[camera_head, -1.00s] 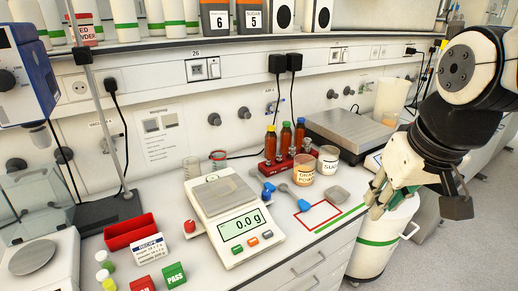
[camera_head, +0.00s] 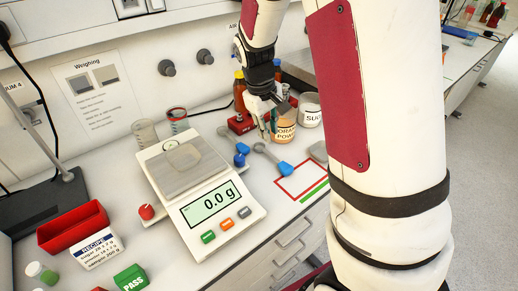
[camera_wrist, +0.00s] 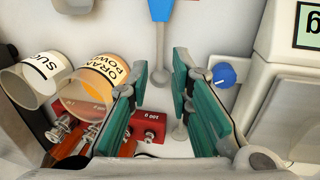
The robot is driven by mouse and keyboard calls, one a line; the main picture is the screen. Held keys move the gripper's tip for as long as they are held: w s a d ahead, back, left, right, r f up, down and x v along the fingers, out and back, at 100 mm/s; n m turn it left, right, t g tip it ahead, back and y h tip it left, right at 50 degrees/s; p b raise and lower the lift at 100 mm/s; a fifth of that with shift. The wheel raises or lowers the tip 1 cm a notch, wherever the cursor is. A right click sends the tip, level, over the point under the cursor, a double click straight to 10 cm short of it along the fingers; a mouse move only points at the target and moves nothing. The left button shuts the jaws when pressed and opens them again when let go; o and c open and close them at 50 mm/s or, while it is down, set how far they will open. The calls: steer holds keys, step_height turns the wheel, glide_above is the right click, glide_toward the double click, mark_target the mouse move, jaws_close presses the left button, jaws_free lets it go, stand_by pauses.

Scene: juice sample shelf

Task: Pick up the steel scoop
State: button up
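A steel scoop with a blue handle (camera_head: 285,168) lies on the white bench beside the scale, its grey end pointing back toward my gripper. In the wrist view the blue handle (camera_wrist: 160,8) is at the top, and the grey end reaches down to between my fingertips. In the wrist view my gripper (camera_wrist: 168,75) is open, with green-padded fingers apart and nothing held. Whether the fingertips are level with the scoop is unclear.
The scale (camera_head: 205,200) reads 0.0 g, left of the scoop. A blue knob-like piece (camera_head: 240,159) lies between them. The orange powder jar (camera_head: 284,125) and sugar jar (camera_head: 309,112) stand close by my gripper. A red-outlined area (camera_head: 300,182) of bench is largely clear.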

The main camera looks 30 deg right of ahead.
mark_target(274, 158)
steer(key=f, duration=0.4)
steer(key=d+f, duration=0.1)
steer(key=f, duration=0.2)
steer(key=d+f, duration=0.1)
steer(key=f, duration=0.3)
steer(key=shift+w+d+f+p, duration=0.1)
steer(key=shift+w+f+p, duration=0.05)
steer(key=shift+f+p, duration=0.2)
jaws_close()
